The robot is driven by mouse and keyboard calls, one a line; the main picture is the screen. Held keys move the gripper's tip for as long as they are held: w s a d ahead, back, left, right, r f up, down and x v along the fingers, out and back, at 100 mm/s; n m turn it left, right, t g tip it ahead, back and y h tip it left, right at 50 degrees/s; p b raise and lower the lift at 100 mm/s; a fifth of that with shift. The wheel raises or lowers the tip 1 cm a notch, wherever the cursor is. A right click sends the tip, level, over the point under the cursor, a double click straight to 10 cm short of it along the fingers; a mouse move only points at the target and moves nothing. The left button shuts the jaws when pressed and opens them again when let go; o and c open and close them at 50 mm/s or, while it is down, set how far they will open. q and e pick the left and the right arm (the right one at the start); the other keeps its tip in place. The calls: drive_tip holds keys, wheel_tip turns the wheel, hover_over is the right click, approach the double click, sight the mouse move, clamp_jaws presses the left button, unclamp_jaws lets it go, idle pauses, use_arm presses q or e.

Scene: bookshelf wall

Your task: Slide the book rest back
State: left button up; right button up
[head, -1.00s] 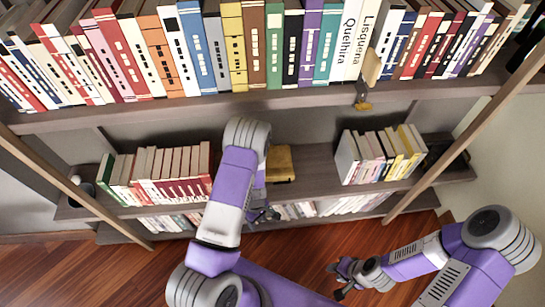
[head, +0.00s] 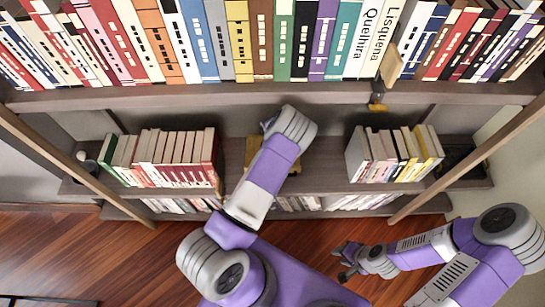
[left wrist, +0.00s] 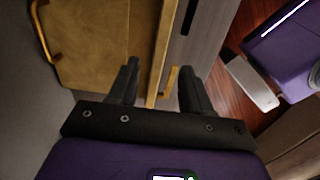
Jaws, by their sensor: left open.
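The mustard-brown book rest (head: 255,150) is on the middle shelf, partly hidden behind my left arm. In the left wrist view the book rest (left wrist: 108,45) fills the upper left, with a brass handle on its far left and another brass piece (left wrist: 170,84) at its near edge. My left gripper (left wrist: 158,68) is open. Its fingers lie either side of that near edge and brass piece; contact cannot be told. In the head view my left gripper is hidden behind my arm. My right gripper (head: 345,261) is open and empty, low over the floor.
Upright books stand left (head: 165,158) and right (head: 392,155) of the book rest on the middle shelf (head: 325,172). A full row of books (head: 270,40) stands on the top shelf above. A tan piece (head: 390,66) juts over the top shelf's edge. Slanted wooden posts flank the shelves.

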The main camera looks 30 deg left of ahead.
use_arm(q)
wheel_tip(320, 180, down, 7)
drive_tip(key=shift+r+b, duration=0.15)
drive_tip(key=shift+b, duration=0.8)
drive_tip(key=shift+c, duration=0.2)
clamp_jaws()
idle(0.6)
